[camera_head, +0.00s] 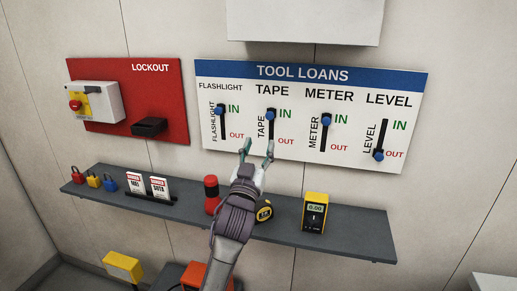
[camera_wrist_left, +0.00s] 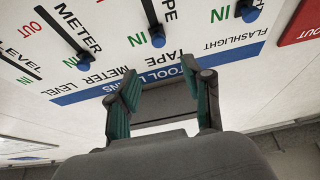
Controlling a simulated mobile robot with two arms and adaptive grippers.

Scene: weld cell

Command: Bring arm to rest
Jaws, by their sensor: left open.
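My left gripper (camera_head: 257,150) is in front of the lower edge of the tool loans board (camera_head: 222,132), below the TAPE slider. Its two fingers are apart with nothing between them. In the left wrist view the open fingers (camera_wrist_left: 163,98) show against the board, seen upside down. The blue knobs for flashlight (camera_head: 219,111), tape (camera_head: 270,114) and meter (camera_head: 326,121) sit high by IN. The level knob (camera_head: 379,156) sits low by OUT. My right gripper is in neither view.
A grey shelf (camera_head: 345,241) below the board holds a red flashlight (camera_head: 211,194), a yellow tape measure (camera_head: 264,211), a yellow meter (camera_head: 314,212), tags and several padlocks. A red lockout board (camera_head: 160,85) with a switch box (camera_head: 106,101) hangs at left. A grey box (camera_head: 305,20) juts out above.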

